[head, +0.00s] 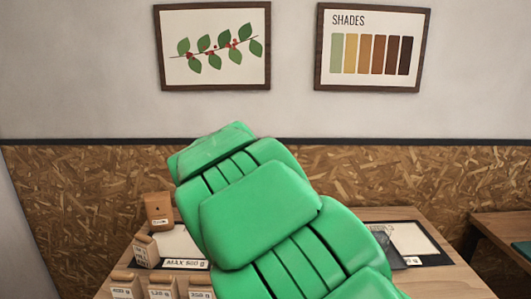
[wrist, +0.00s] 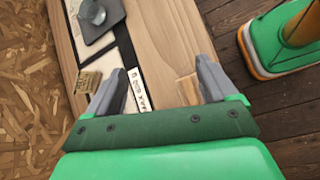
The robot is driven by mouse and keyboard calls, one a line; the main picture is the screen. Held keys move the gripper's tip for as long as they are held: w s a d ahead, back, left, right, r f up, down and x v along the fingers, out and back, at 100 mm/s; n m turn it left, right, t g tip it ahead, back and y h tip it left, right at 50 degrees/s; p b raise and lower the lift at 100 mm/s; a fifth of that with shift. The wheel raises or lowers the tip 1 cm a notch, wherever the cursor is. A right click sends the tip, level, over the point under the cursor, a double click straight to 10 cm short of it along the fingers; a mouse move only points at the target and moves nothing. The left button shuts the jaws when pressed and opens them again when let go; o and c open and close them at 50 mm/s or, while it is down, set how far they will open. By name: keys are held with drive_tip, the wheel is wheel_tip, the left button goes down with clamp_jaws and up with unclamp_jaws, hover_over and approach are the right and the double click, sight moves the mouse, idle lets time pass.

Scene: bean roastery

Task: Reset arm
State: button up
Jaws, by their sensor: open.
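My gripper (wrist: 160,88) shows in the wrist view with two grey fingers spread wide apart. It is open and nothing is between the fingertips except the view of the wooden table (wrist: 165,35) beyond. In the head view my green arm rises across the middle and hides the centre of the table; the gripper itself cannot be seen there.
A brown bag (head: 158,210) and several labelled boxes, one at the front (head: 163,287), stand on the table's left. A "MAX 500 g" label (head: 185,264) lies near them. A dark-edged mat (head: 432,258) is at right. An OSB-panelled wall (head: 90,190) stands behind.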

drive_tip(key=s+d+m+g+y, duration=0.1)
drive_tip(key=s+m, duration=0.4)
drive_tip(key=s, duration=0.6)
drive_tip(key=s+d+m+g+y, duration=0.1)
drive_tip(key=s+d+m+y, duration=0.3)
drive_tip(key=s, duration=0.8)
drive_tip(key=s+d+f+m+y, duration=0.1)
drive_tip(key=s+m, duration=0.4)
drive_tip(key=s, duration=0.7)
drive_tip(key=shift+d+m+g+y, duration=0.35)
drive_tip(key=shift+d+y, duration=0.35)
drive_tip(key=shift+y, duration=0.4)
